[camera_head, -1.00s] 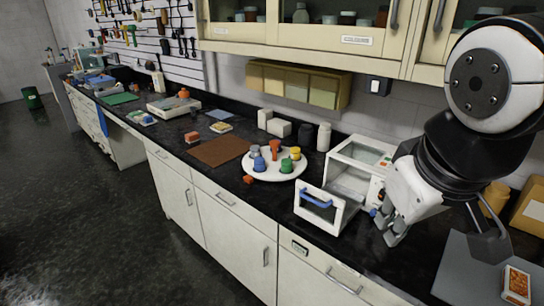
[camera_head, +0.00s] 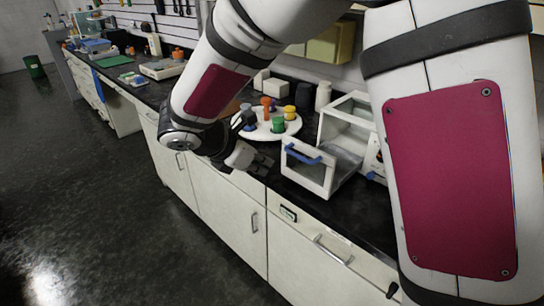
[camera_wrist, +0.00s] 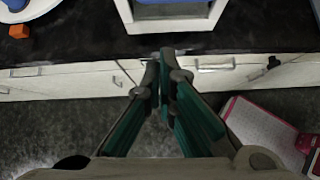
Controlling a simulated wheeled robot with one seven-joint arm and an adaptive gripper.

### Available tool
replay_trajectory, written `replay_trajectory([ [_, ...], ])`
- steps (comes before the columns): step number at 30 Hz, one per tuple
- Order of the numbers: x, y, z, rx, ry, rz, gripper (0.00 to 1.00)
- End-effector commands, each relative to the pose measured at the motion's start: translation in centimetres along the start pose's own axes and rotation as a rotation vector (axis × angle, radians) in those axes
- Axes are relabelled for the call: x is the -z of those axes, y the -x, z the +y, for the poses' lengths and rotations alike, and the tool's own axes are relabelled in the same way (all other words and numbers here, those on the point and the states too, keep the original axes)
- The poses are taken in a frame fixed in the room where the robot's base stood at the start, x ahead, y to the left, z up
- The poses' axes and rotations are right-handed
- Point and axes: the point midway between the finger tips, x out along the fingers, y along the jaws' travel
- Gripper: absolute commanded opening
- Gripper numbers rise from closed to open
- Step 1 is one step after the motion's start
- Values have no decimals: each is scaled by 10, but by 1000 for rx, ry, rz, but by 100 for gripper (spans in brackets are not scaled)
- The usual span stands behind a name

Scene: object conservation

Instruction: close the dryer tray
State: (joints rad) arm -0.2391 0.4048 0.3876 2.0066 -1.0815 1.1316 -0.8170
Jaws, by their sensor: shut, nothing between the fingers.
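The dryer (camera_head: 350,118) is a white box with clear panels on the counter, right of the round white plate. Its tray (camera_head: 330,178) is pulled out toward the counter's front edge. The tray has a clear front panel in a white frame and a blue handle (camera_head: 303,153). My gripper (camera_head: 262,164) is just left of the tray front and does not hold it. In the wrist view my gripper (camera_wrist: 165,62) is shut and empty above the counter's front edge. Part of the white tray frame (camera_wrist: 172,24) shows at the top there.
The round white plate (camera_head: 285,132) with several coloured pieces stands behind my gripper. An orange block (camera_wrist: 18,31) lies on the counter at upper left in the wrist view. Cabinet fronts (camera_head: 235,213) drop below the counter edge. My arm hides parts of the counter.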

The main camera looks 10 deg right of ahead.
Motion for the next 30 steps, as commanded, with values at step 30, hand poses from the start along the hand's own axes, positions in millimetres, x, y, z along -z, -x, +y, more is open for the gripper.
replay_trajectory([
  [30, -17, -129, 11, -10, 49, -9, 0],
])
